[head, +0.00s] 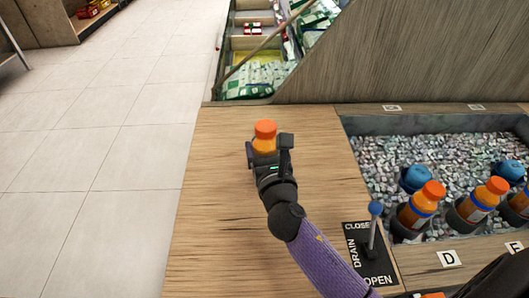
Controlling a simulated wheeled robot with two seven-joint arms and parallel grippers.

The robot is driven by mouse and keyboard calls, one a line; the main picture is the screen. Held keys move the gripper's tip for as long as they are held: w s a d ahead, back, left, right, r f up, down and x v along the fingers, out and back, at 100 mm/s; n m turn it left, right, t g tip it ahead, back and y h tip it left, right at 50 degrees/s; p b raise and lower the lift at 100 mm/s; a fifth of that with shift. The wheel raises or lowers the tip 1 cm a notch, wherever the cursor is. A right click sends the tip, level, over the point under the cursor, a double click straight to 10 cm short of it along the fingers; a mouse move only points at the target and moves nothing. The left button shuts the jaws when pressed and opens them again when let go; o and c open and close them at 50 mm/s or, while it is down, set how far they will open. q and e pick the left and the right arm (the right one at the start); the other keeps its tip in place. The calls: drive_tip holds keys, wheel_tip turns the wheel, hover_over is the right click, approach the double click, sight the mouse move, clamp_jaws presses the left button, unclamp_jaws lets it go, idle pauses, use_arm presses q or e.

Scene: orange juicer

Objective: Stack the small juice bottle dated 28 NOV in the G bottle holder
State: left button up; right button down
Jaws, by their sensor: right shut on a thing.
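A small orange juice bottle (264,144) with an orange cap stands upright above the left part of the wooden counter. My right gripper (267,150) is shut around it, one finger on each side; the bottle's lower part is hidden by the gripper. I cannot read a date on it. No label reading G can be made out. My left gripper is not in view.
An ice-filled bin (385,160) at the right holds several orange-capped bottles (419,207) in dark holders and blue-topped items (415,178). Labels D (449,258) and F line its front edge. A drain lever (374,225) stands on the wooden counter (220,215). The counter's left is clear.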

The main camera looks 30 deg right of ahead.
unclamp_jaws()
